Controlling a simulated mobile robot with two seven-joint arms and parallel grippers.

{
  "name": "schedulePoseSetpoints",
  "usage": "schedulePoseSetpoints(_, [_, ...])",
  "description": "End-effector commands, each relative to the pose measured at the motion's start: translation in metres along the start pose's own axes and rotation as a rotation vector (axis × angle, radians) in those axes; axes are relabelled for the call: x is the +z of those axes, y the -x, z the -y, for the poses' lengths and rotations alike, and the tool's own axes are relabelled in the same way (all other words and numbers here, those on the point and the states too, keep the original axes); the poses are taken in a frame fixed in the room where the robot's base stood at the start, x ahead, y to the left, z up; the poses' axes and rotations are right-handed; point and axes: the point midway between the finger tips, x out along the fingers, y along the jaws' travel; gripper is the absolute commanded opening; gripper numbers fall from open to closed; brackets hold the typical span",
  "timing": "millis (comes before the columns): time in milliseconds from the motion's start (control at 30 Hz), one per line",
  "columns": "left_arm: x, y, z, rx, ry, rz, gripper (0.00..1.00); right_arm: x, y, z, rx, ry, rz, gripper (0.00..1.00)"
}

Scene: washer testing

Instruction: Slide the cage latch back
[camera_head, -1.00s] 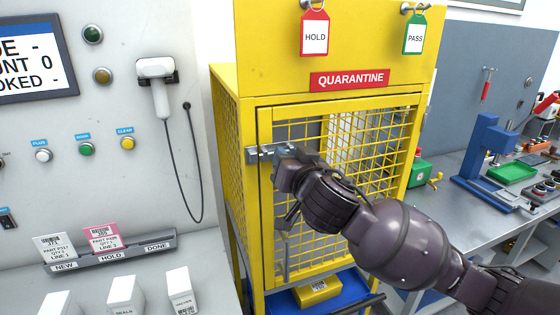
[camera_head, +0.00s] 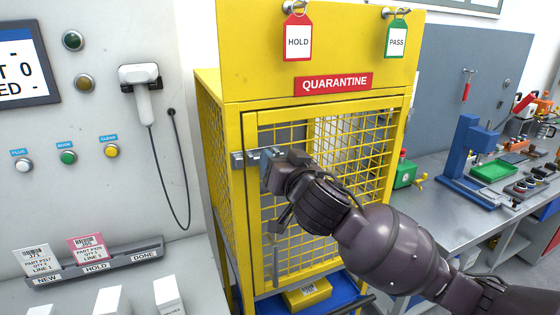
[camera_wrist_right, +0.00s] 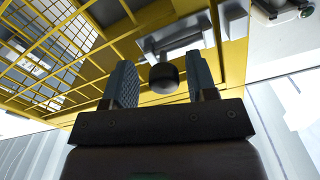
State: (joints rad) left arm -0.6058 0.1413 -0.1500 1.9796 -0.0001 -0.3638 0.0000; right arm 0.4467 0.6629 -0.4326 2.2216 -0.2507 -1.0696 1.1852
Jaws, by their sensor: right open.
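The yellow mesh quarantine cage (camera_head: 310,108) stands in the middle of the head view with its door shut. Its grey metal latch (camera_head: 240,159) is at the upper left of the door, partly hidden by my right gripper. In the right wrist view the latch plate (camera_wrist_right: 180,38) lies ahead, and a round black knob (camera_wrist_right: 164,77) stands between the fingers. My right gripper (camera_head: 268,172) is at the latch; in the wrist view its fingers (camera_wrist_right: 162,82) are open on either side of the knob, with visible gaps. My left gripper is not in view.
A vertical door handle (camera_head: 271,255) hangs below the latch, beside my arm. A yellow box (camera_head: 307,292) sits on a blue tray under the door. A panel with buttons and a corded scanner (camera_head: 140,80) is at left; a workbench (camera_head: 430,180) is at right.

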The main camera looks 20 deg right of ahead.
Motion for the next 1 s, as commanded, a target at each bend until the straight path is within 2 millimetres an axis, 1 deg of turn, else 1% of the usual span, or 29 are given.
schedulePoseSetpoints(167, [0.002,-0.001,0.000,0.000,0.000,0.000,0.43,0.002,0.013,0.000,-0.001,-0.003,0.002,0.52])
schedulePoseSetpoints(267, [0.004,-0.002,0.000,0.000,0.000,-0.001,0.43,0.002,0.028,0.000,0.000,-0.004,0.002,0.52])
schedulePoseSetpoints(533, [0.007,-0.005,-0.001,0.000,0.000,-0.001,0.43,0.002,0.082,-0.001,0.000,-0.003,0.001,0.52])
schedulePoseSetpoints(600, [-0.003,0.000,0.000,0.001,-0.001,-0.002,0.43,-0.002,0.088,0.000,0.002,-0.002,0.004,0.52])
schedulePoseSetpoints(733, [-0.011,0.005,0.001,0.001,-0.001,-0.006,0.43,-0.003,0.097,0.001,0.001,-0.002,0.002,0.52])
schedulePoseSetpoints(833, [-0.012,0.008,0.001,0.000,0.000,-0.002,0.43,-0.002,0.102,0.000,0.001,0.000,0.000,0.52])
schedulePoseSetpoints(1000, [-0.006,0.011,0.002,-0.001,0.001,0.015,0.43,-0.001,0.107,0.000,0.001,0.000,0.000,0.52])
